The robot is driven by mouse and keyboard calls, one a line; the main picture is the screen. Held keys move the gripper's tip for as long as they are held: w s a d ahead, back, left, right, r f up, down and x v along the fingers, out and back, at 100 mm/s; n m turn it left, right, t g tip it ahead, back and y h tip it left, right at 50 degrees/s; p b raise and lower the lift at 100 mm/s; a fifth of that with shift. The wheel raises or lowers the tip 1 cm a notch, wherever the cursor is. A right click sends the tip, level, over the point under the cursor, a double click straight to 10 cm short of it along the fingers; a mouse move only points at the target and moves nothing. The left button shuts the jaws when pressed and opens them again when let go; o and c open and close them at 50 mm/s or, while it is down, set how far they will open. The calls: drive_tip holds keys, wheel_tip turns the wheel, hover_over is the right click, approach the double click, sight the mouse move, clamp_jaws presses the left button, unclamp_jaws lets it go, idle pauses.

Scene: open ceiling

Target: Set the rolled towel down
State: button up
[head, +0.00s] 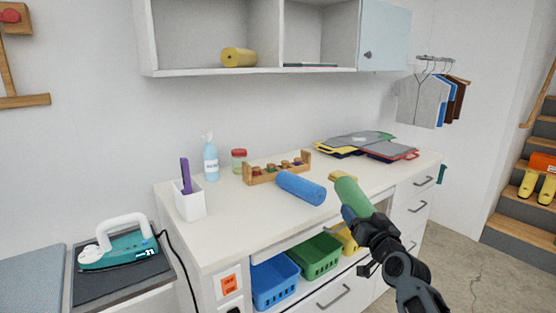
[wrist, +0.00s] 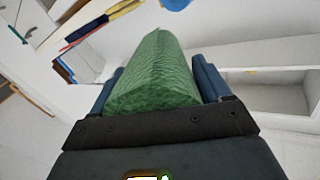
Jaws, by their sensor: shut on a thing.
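A green rolled towel (head: 354,196) is in my gripper (head: 352,214), over the counter's front edge in the head view. The gripper is shut on it. In the wrist view the green towel (wrist: 155,72) lies lengthwise between the two blue fingers and points away from the palm. I cannot tell whether it touches the counter (head: 235,222). A blue rolled towel (head: 301,188) lies on the counter to the left of the green one. A yellow rolled towel (head: 238,57) lies on the wall shelf (head: 200,71).
A wooden rack (head: 262,177) with small jars, a spray bottle (head: 211,160) and a white holder (head: 190,204) stand on the counter. Folded garments (head: 362,146) lie at its right. A small yellow item (head: 341,176) is behind the green towel. Blue (head: 274,285) and green baskets (head: 316,257) sit below.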

drive_tip(key=s+a+f+m+h, duration=0.2)
drive_tip(key=s+f, duration=1.2)
drive_tip(key=f, duration=0.2)
drive_tip(key=s+d+f, duration=0.1)
drive_tip(key=s+f, duration=0.2)
drive_tip(key=s, duration=0.6)
drive_tip(key=s+d+f, duration=0.1)
drive_tip(key=s+f, duration=0.3)
drive_tip(key=s, duration=0.5)
drive_tip(key=shift+f, duration=0.25)
drive_tip(key=shift+s+a, duration=0.1)
drive_tip(key=shift+s, duration=0.05)
